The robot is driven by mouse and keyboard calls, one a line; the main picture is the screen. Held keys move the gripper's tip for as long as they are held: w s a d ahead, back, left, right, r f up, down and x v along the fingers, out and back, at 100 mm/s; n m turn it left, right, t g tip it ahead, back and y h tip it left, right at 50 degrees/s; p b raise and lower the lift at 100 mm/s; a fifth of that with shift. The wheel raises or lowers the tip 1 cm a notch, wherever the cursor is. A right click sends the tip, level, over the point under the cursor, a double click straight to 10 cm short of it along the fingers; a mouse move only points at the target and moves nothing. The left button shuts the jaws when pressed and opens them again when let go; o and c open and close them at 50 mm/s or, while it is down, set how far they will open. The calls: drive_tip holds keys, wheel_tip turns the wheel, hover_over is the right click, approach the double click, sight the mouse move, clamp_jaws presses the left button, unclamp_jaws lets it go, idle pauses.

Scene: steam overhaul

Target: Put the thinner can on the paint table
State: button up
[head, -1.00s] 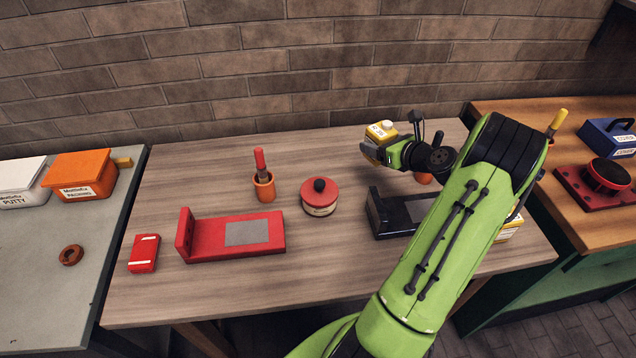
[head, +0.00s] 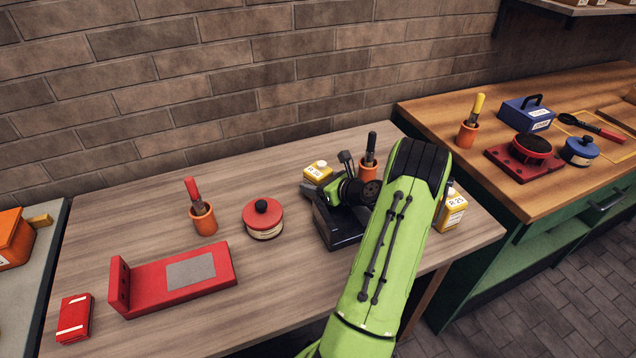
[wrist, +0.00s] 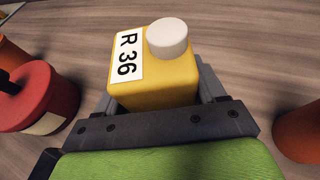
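A yellow can with a white cap and an "R 36" label (wrist: 155,75) sits between the fingers of my gripper (wrist: 157,100), which lie close along both its sides. In the head view this can (head: 318,171) is at the back of the middle wooden table, with my gripper (head: 322,184) around it. My gripper looks shut on it. Its base is hidden, so I cannot tell whether it touches the table. A second yellow can, labelled "R 25" (head: 453,210), stands on the right part of that table, partly behind my arm.
The middle table (head: 270,290) also holds a red-lidded pot (head: 263,219), orange brush cups (head: 203,218), a red stand (head: 175,280), a black stand (head: 338,230) and a red box (head: 75,317). A grey table (head: 30,290) is left; a green-based workbench (head: 440,115) is right.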

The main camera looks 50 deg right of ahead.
drive_tip(key=shift+o, duration=0.5)
drive_tip(key=shift+r, duration=0.15)
drive_tip(key=shift+s+r, duration=0.2)
drive_tip(key=shift+s, duration=0.1)
drive_tip(key=p+v, duration=0.2)
drive_tip(key=v, duration=0.9)
drive_tip(key=shift+f, duration=0.1)
drive_tip(key=shift+s+a, duration=0.1)
drive_tip(key=shift+s, duration=0.15)
